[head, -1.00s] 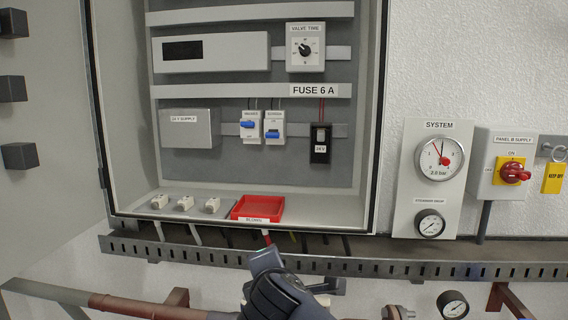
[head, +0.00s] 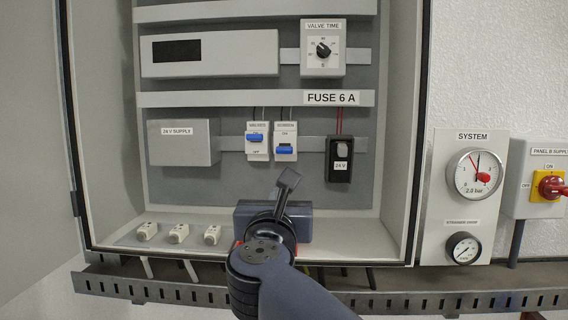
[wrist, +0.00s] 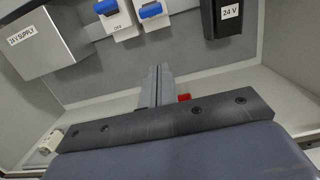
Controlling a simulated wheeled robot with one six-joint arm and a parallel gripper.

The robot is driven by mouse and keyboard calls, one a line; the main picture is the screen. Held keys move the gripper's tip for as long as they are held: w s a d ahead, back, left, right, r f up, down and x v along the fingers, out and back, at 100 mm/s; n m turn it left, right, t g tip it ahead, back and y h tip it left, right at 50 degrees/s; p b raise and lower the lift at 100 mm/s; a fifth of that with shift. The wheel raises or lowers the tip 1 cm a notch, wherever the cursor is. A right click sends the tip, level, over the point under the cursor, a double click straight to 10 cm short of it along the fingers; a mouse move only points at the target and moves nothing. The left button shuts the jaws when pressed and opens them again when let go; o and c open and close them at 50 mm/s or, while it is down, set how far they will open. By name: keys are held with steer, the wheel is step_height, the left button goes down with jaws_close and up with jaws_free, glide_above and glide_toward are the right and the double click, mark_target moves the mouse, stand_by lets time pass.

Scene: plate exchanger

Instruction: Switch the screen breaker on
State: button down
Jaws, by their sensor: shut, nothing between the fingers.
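The screen breaker (head: 285,133) is the right one of two white breakers on the middle rail of the open cabinet. Its blue toggle is in the low position. The valves breaker (head: 257,131) on its left has its blue toggle in the higher position, by the ON mark. In the wrist view the screen breaker (wrist: 155,24) shows only its lower part at the top edge. My gripper (head: 289,176) is shut and empty, in front of the cabinet just below the screen breaker. Its closed fingers also show in the wrist view (wrist: 157,80), apart from both breakers.
A black 24 V fuse holder (head: 340,158) is right of the breakers, and a grey 24 V supply box (head: 183,146) is left. Several white fuses, one of them here (head: 179,233), lie on the cabinet floor. The red tray (wrist: 184,97) is mostly hidden behind my gripper.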

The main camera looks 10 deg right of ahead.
mark_target(282, 152)
steer(key=w+d+r+p, duration=0.1)
steer(key=w, duration=0.1)
steer(key=w+r+p, duration=0.1)
steer(key=w, duration=0.2)
steer(key=w+d+r+p, duration=0.1)
steer(key=w+r+p, duration=0.1)
steer(key=w, duration=0.1)
steer(key=shift+d+r, duration=0.1)
steer(key=shift+d, duration=0.25)
steer(key=shift+s+r+p, duration=0.1)
steer(key=shift+r+p, duration=0.15)
steer(key=shift+p, duration=0.1)
steer(key=shift+s+a+r, duration=0.15)
steer(key=shift+s+r, duration=0.1)
steer(key=shift+r, duration=0.2)
stand_by(0.6)
steer(key=shift+s+a+r+p, duration=0.1)
steer(key=shift+s+r+p, duration=0.15)
steer(key=shift+r+p, duration=0.4)
steer(key=shift+f, duration=0.25)
